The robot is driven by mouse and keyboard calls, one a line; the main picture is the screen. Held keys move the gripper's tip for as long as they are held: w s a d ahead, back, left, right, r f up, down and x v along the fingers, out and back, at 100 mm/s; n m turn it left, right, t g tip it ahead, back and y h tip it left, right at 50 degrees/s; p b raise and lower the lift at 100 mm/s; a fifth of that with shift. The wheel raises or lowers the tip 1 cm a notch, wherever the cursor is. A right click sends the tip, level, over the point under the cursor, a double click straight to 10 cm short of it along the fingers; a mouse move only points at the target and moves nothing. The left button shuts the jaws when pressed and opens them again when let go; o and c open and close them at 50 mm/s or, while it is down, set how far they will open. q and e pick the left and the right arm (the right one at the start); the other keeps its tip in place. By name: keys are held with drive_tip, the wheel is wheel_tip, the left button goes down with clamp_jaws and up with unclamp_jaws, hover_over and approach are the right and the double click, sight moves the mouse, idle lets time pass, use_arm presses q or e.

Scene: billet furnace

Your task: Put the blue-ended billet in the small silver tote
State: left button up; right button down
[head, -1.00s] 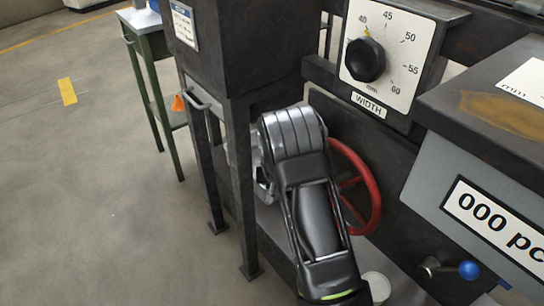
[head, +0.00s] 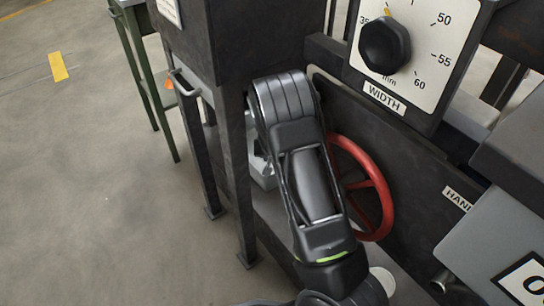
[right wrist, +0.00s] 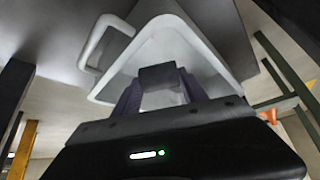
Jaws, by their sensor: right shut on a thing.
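My right gripper (right wrist: 160,95) is shut on a dark square-ended block (right wrist: 160,77) in the right wrist view. No blue end shows on it, so I cannot tell if it is the blue-ended billet. In the head view my right arm reaches down beside the furnace stand and hides its own fingers. A pale grey thing (head: 262,172) shows partly behind the wrist; I cannot tell if it is the small silver tote. In the right wrist view a pale-rimmed, tapered frame (right wrist: 205,50) stands just beyond the fingers. My left gripper is not in view.
A red handwheel (head: 378,190) is close on the right. A WIDTH dial (head: 385,45) is above. The floor at left is clear.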

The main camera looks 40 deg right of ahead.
drive_tip(key=shift+f, duration=0.6)
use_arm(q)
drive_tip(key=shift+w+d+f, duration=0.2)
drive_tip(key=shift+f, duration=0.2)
use_arm(e)
drive_tip(key=shift+r, duration=0.15)
drive_tip(key=shift+f+b, duration=0.55)
drive_tip(key=shift+f, duration=0.1)
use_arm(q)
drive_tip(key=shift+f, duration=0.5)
use_arm(e)
drive_tip(key=c, duration=0.6)
unclamp_jaws()
drive_tip(key=shift+c, duration=0.2)
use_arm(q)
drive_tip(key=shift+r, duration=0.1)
use_arm(e)
drive_tip(key=shift+r, duration=0.1)
drive_tip(key=shift+r+p, duration=0.3)
drive_tip(key=shift+p, duration=0.05)
use_arm(q)
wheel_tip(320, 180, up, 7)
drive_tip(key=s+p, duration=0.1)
drive_tip(key=p, duration=0.5)
use_arm(e)
drive_tip(key=v, duration=1.2)
drive_tip(key=shift+r, duration=0.2)
